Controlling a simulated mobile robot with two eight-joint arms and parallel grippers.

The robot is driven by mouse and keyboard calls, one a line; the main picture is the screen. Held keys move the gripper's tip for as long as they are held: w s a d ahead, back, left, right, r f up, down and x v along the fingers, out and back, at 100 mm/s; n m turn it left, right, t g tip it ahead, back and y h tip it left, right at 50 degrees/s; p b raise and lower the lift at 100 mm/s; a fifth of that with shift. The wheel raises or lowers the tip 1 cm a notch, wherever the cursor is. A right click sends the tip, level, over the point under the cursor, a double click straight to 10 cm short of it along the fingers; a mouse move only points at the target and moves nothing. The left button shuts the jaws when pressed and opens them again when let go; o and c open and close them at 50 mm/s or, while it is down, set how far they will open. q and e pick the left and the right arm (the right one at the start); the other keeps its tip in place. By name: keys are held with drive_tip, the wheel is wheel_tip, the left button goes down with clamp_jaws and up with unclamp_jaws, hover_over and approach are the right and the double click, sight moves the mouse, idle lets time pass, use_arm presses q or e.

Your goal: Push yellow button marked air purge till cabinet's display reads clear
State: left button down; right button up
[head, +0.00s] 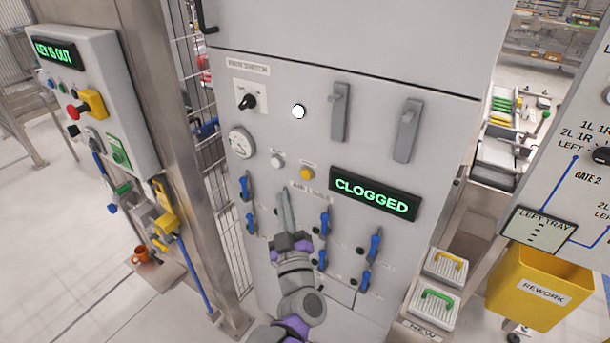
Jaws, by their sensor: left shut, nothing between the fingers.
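The grey cabinet (385,145) stands in the middle of the head view. A round yellow button (306,173) sits on its front, with a small label above it too small to read. The cabinet's display (374,198), right of and below the button, reads CLOGGED in green. My left gripper (285,196) is shut and empty, fingers pointing up the cabinet front. Its tips appear a little below and left of the yellow button, apart from it in the picture. My right gripper is not in view.
A white button (277,160), a gauge (241,142) and a black rotary switch (248,101) are near the yellow button. Blue-handled valves (324,222) flank my gripper. Two grey levers (339,112) are above the display. A yellow REWORK bin (540,287) stands right.

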sight(306, 174)
use_arm(q)
drive_tip(key=w+d, duration=0.3)
drive_tip(key=w, duration=0.2)
drive_tip(key=shift+d, duration=0.25)
idle(1.9)
drive_tip(key=shift+w+d, duration=0.25)
drive_tip(key=shift+w, duration=0.05)
drive_tip(key=shift+w+d, duration=0.2)
drive_tip(key=shift+w, duration=0.05)
idle(0.6)
idle(0.4)
drive_tip(key=shift+s+a+b, duration=0.3)
drive_tip(key=shift+s+a, duration=0.15)
drive_tip(key=shift+s, duration=0.15)
